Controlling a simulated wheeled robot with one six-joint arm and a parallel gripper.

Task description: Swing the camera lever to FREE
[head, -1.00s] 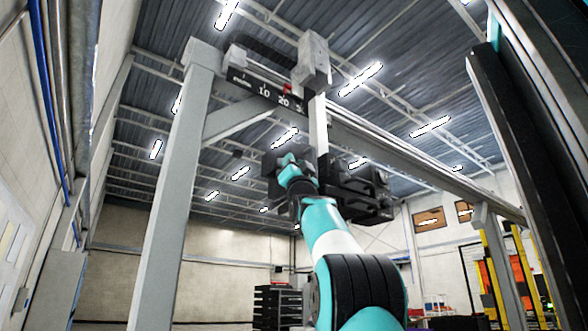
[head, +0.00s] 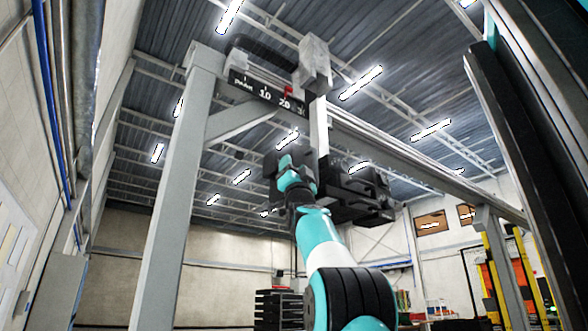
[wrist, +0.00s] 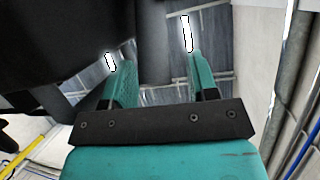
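My gripper (head: 287,170) is raised at the end of my teal arm, in front of or beside a dark block hanging under the gantry carriage. In the wrist view its two teal fingers (wrist: 160,62) stand apart. Ceiling and part of a dark round bar (wrist: 152,42) show behind the gap, and nothing is visibly held. A large dark body (wrist: 60,35) fills the upper left, close to the left finger; I cannot tell whether they touch. I cannot make out the camera lever or a FREE mark in either view.
A grey gantry post (head: 178,200) and beam (head: 420,160) frame the arm. A scale plate (head: 262,92) reads PARK, 10, 20, with a red pointer (head: 287,91). The carriage (head: 314,62) carries a pale mast (head: 318,125) and black blocks (head: 355,190). A black column stands right.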

